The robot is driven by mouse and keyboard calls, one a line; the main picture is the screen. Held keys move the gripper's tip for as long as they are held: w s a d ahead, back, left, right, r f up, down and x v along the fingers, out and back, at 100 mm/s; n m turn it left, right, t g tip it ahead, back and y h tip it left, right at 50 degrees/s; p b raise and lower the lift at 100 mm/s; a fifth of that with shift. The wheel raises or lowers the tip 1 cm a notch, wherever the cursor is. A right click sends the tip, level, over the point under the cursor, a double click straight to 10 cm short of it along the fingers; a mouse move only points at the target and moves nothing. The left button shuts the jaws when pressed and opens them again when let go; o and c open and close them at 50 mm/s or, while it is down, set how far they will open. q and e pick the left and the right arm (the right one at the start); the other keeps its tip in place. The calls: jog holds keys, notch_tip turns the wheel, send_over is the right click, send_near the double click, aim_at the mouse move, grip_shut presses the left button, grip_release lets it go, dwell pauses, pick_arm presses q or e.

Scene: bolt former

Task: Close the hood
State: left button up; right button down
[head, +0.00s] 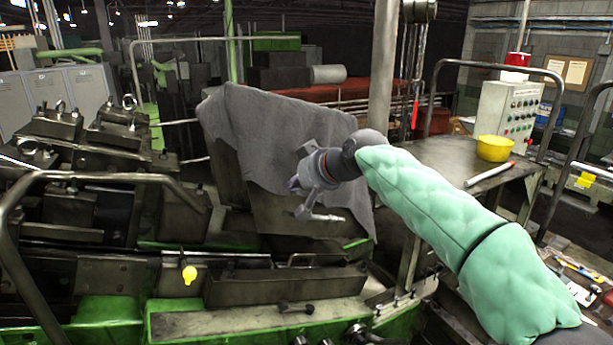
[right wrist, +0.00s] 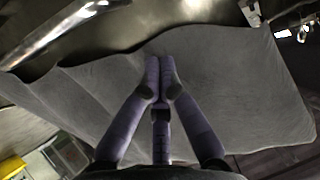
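The hood (head: 285,217) is a dark metal cover standing raised and tilted at the middle of the machine. A grey cloth (head: 265,125) drapes over its top and hangs down its right side. My right gripper (head: 298,198) is in front of the hood, at the cloth's lower middle. My left gripper is not in view.
A metal table (head: 445,160) at the right holds a yellow bowl (head: 495,148) and a white and red stick. A control box (head: 508,108) stands behind it. Bent metal rails and a vertical post (head: 383,70) stand around the machine. A yellow knob (head: 189,274) is at its front.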

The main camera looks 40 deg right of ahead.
aim_at(283, 204)
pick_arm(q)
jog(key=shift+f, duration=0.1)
pick_arm(e)
jog(key=shift+s+a+f, duration=0.2)
jog(key=shift+f, duration=0.4)
jog(key=shift+s+a+f, duration=0.15)
jog(key=shift+s+f, duration=0.05)
jog(key=shift+f, duration=0.45)
jog(key=shift+s+a+f, duration=0.2)
jog(key=shift+f, duration=0.4)
